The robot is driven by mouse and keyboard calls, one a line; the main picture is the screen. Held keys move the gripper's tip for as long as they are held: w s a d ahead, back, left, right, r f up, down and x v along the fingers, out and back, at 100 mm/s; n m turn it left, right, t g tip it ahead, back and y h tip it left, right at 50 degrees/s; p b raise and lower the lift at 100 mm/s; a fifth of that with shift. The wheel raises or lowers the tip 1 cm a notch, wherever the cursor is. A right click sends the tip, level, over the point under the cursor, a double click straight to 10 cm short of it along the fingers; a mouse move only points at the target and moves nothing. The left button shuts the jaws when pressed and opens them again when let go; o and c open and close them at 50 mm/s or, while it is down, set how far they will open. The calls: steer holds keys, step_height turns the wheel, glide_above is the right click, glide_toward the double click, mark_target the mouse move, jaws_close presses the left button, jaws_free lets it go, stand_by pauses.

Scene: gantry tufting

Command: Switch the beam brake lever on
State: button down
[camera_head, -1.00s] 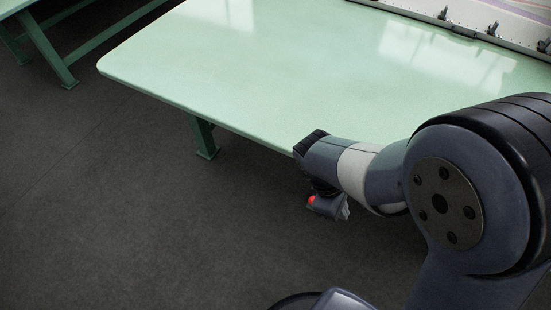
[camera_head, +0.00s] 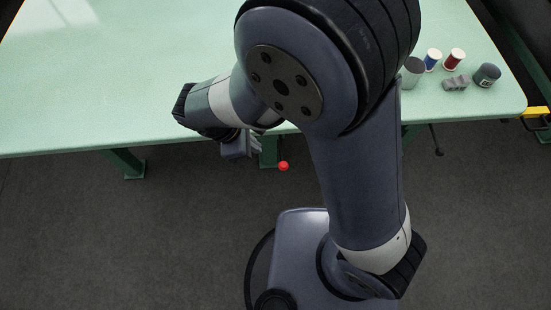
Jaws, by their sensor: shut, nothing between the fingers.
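A red ball knob (camera_head: 284,166) shows below the front edge of the table, near a green table leg. It looks like a lever's knob, but its rod is not visible. My gripper (camera_head: 256,145) is just left of the knob, below the table edge, with a gap in the picture between them. Its fingers are small and partly hidden by my wrist; it is shut and empty. A thin black rod with a dark knob (camera_head: 438,151) hangs below the table edge farther right. I cannot tell from the picture which of these is the beam brake lever, or its setting.
The pale green table (camera_head: 130,90) spans the view behind my arm. At its right end stand a grey cup (camera_head: 412,72), a blue spool (camera_head: 432,59), a red spool (camera_head: 453,59), a grey block (camera_head: 456,83) and a dark jar (camera_head: 487,75). The dark floor in front is clear.

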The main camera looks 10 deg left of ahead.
mark_target(281, 165)
steer(key=x, duration=1.4)
steer(key=shift+s+f+b, duration=0.1)
steer(key=shift+f+b, duration=0.1)
steer(key=shift+b, duration=0.15)
step_height(281, 165, down, 11)
steer(key=w+m+t+y+b, duration=0.1)
steer(key=t+b, duration=0.9)
steer(key=b, duration=2.6)
steer(key=shift+w+m, duration=0.25)
steer(key=shift+m, duration=0.65)
steer(key=shift+a+y, duration=0.15)
steer(key=shift+y, duration=0.15)
steer(key=shift+r, duration=0.1)
